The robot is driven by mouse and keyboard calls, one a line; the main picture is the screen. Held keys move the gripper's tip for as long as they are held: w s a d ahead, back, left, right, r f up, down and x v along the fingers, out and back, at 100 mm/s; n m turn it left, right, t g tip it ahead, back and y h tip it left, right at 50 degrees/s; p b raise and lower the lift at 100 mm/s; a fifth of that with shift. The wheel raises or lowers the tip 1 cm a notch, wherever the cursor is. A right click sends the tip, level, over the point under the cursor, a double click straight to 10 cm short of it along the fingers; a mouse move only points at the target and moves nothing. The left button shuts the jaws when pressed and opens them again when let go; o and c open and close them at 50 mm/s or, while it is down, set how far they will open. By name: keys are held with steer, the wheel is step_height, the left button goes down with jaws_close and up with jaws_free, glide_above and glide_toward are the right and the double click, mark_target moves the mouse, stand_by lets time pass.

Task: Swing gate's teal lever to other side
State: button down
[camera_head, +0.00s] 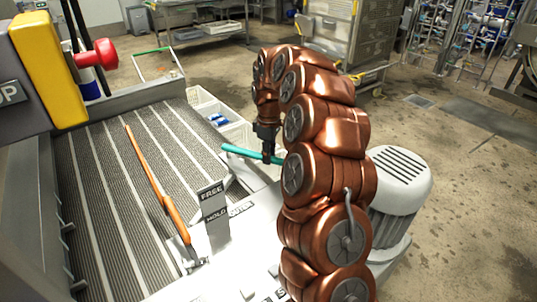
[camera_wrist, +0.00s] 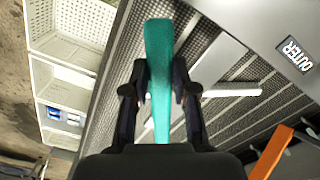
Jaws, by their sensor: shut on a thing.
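The teal lever (camera_head: 243,153) sticks out to the left from my gripper (camera_head: 268,148) in the head view, above the conveyor's near right edge. In the wrist view the teal lever (camera_wrist: 158,65) runs up between the two fingers of my gripper (camera_wrist: 161,85), which is shut on it. The lever's pivot end is hidden by my arm and gripper. A pale gate bar (camera_wrist: 232,93) lies over the belt in the wrist view. A sign reading OUTER (camera_wrist: 294,54) is at its upper right.
The ribbed conveyor belt (camera_head: 105,165) fills the left. An orange lever (camera_head: 152,180) stands by a FREE/HOLD sign (camera_head: 213,210). White bins (camera_head: 235,130) sit beyond the teal lever. A grey motor (camera_head: 402,185) is right of my arm.

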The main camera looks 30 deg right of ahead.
steer(key=shift+w+r, duration=0.1)
steer(key=c, duration=0.9)
jaws_free()
step_height(320, 180, up, 12)
steer(key=shift+f, duration=0.1)
